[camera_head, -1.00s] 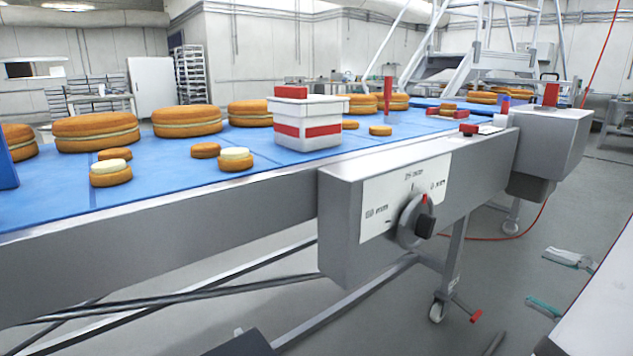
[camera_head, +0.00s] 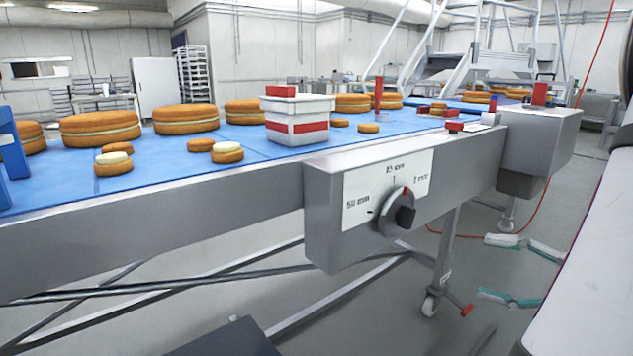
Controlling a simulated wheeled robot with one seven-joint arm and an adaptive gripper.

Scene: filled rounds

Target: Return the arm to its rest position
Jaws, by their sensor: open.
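My gripper is not in view. A large pale part with a dark rounded edge fills the right side of the picture and looks like a link of my own arm. The grey control box (camera_head: 322,213) on the conveyor's side carries a white scale plate (camera_head: 365,190) and a round knob (camera_head: 396,213) with a black grip and a red mark. Nothing touches the knob.
A blue conveyor belt (camera_head: 180,172) carries several filled round cakes (camera_head: 101,128) and a white tub with a red band (camera_head: 297,113). A grey box (camera_head: 540,140) juts from the conveyor's far end. Teal-and-white tools (camera_head: 508,297) lie on the floor at right.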

